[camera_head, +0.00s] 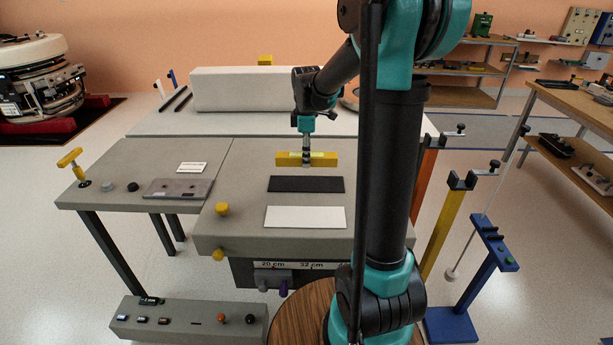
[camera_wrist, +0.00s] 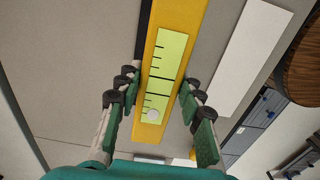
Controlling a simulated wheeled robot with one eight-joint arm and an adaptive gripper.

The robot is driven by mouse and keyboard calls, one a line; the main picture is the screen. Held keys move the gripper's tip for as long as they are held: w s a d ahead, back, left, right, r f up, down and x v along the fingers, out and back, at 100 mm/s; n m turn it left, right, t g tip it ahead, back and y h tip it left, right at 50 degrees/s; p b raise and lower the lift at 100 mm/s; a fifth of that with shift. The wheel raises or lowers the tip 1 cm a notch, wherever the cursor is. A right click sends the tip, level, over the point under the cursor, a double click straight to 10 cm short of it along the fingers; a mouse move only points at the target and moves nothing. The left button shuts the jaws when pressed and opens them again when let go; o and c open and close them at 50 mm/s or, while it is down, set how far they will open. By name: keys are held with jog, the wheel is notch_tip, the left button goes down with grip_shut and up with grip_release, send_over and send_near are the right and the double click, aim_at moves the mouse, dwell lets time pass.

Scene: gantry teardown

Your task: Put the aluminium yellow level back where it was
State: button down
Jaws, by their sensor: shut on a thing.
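The yellow level (camera_head: 322,160) lies crosswise over the grey table, just behind a black mat (camera_head: 306,184). It is a long yellow bar with a pale green-yellow marked face, which shows in the wrist view (camera_wrist: 168,60). My gripper (camera_head: 307,156) points down and is shut on the level near its middle. In the wrist view my gripper (camera_wrist: 158,96) has its fingers on both sides of the bar. I cannot tell whether the level touches the table or hangs a little above it. The fingertips are small in the head view.
A white mat (camera_head: 305,217) lies in front of the black one. A yellow knob (camera_head: 222,209) stands at the table's front left. A grey plate (camera_head: 178,189) lies on the left table (camera_head: 110,160). A long white block (camera_head: 240,90) stands behind. Coloured stands (camera_head: 450,220) rise at right.

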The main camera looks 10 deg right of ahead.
aim_at(306, 183)
jog(key=shift+f, duration=4)
jog(key=c, duration=1)
grip_release()
jog(key=shift+f, duration=0.1)
notch_tip(306, 183, up, 12)
jog(key=shift+r, duration=0.15)
